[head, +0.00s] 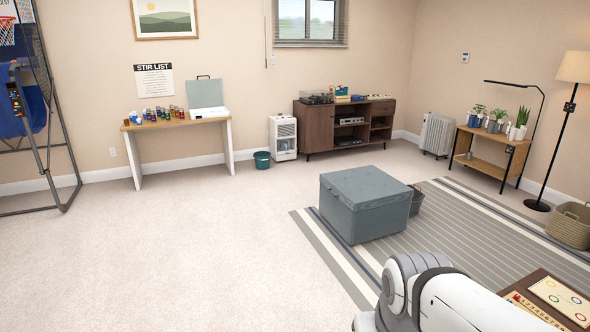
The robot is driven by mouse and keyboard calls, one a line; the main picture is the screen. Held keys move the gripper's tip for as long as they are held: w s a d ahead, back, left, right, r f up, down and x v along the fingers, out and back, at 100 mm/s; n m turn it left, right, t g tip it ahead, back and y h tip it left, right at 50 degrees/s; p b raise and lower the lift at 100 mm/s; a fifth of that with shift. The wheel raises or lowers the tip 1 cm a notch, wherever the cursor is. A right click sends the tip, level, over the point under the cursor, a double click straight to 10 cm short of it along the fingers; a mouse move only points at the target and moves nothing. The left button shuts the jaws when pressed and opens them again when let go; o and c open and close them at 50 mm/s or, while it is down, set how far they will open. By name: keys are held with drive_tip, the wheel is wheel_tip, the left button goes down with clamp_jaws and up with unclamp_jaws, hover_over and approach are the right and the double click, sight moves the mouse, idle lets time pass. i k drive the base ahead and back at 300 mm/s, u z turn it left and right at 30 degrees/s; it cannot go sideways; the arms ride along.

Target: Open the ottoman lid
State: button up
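The ottoman (352,217) is a grey-blue box in the middle right of the head view, on a striped rug. Its flat lid (365,185) appears shut, lying level on top. White and dark links of my arm show at the bottom right, nearer to me than the ottoman. My gripper is outside the view, so its state is hidden.
The striped rug (467,215) lies under and right of the ottoman. A dark basket (417,200) stands close behind its right side. A low table (553,297) with game boards is at the bottom right. Carpet (190,235) left of the ottoman is clear.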

sight(363, 188)
drive_tip(key=i, duration=4.7)
drive_tip(key=u, duration=0.05)
